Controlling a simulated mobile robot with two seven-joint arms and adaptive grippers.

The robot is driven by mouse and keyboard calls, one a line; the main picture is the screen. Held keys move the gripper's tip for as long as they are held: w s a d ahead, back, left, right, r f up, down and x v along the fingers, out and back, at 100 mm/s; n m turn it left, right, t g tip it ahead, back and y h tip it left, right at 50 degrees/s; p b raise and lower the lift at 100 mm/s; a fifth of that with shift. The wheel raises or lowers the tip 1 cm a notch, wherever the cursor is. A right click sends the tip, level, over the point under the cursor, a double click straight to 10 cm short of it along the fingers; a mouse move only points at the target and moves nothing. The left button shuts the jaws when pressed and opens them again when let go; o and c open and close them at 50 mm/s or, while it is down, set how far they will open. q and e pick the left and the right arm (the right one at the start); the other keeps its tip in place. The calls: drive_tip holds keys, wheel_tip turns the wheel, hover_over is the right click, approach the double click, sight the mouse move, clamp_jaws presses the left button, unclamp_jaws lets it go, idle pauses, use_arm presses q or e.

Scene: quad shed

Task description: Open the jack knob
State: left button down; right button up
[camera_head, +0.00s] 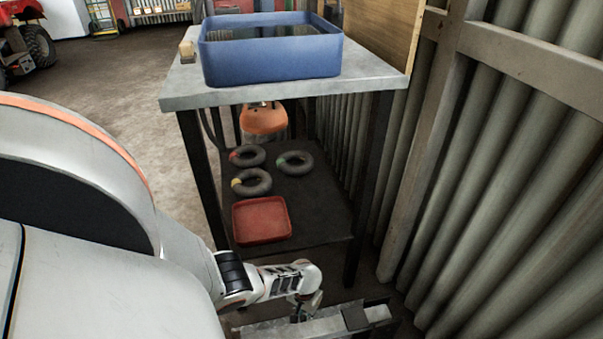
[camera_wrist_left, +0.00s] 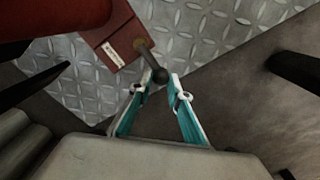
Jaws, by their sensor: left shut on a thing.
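The jack knob (camera_wrist_left: 160,75) is a small dark ball on the end of a short rod in the left wrist view. The rod comes out of a red block with a pale label (camera_wrist_left: 112,42), which lies against grey diamond plate. My left gripper (camera_wrist_left: 161,80) has its two teal fingers on either side of the ball and is shut on it. In the head view my left gripper (camera_head: 304,309) is small, low beside a grey metal beam (camera_head: 330,325); the knob cannot be made out there. My right gripper is in neither view.
A steel-topped table (camera_head: 180,98) with a blue tub (camera_head: 270,62) stands above and behind my gripper. Its lower shelf (camera_head: 320,215) carries dark rings and a red tray (camera_head: 262,219). A corrugated wall (camera_head: 500,190) closes the right side. Open floor (camera_head: 110,90) lies at left.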

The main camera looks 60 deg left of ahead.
sight(303, 318)
use_arm(q)
drive_tip(key=shift+s+d+f, duration=0.3)
drive_tip(key=shift+s, duration=0.35)
drive_tip(key=c, duration=1.9)
unclamp_jaws()
drive_tip(key=shift+w+a+r, duration=0.15)
drive_tip(key=shift+w, duration=0.25)
drive_tip(key=shift+r, duration=0.1)
drive_tip(key=shift+w+r, duration=0.1)
drive_tip(key=shift+r, duration=0.6)
wheel_tip(303, 318, up, 10)
drive_tip(key=shift+s+r, duration=0.15)
drive_tip(key=shift+s, duration=0.05)
